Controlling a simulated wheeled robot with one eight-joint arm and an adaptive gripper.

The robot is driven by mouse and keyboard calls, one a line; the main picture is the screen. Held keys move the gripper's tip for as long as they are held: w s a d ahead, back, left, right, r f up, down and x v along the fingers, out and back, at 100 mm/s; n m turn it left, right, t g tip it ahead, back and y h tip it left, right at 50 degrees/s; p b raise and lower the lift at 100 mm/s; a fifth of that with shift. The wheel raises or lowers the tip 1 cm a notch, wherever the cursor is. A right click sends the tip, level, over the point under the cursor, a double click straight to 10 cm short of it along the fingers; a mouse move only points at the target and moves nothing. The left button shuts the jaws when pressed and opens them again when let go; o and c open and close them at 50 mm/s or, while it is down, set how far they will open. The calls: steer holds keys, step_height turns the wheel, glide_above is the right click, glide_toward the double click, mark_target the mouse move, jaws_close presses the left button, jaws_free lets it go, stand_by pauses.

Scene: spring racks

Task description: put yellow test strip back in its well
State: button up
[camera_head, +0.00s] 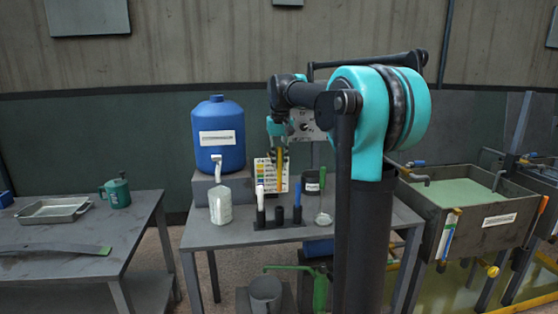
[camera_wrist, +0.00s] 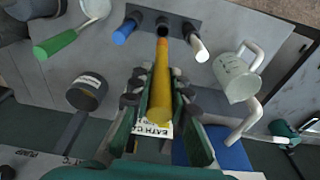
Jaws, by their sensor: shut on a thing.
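The yellow test strip (camera_head: 280,178) is upright in my gripper (camera_head: 279,152), which is shut on its upper part. In the wrist view the yellow strip (camera_wrist: 161,85) runs between the fingers of my gripper (camera_wrist: 160,108), its far end pointing at the rack. The dark rack (camera_head: 278,224) on the middle table has a row of wells. A white-topped strip (camera_head: 260,197) stands in the left well and a blue strip (camera_head: 297,205) in the right one. The middle well (camera_wrist: 162,22) looks empty. The strip's lower end appears above it; the exact gap is hard to judge.
A blue barrel (camera_head: 217,138) with a tap stands on a grey block behind a clear jug (camera_head: 220,206). A colour chart card (camera_head: 262,172) is behind the strip. A black labelled pot (camera_head: 311,182) and a green-handled round tool (camera_wrist: 58,42) are beside the rack.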

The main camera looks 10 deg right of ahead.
steer(key=shift+f, duration=2.95)
step_height(320, 180, down, 8)
stand_by(2.7)
steer(key=o, duration=0.9)
steer(key=r, duration=0.4)
steer(key=s+r, duration=0.1)
steer(key=r, duration=0.6)
steer(key=shift+s+r, duration=0.25)
steer(key=shift+r, duration=0.15)
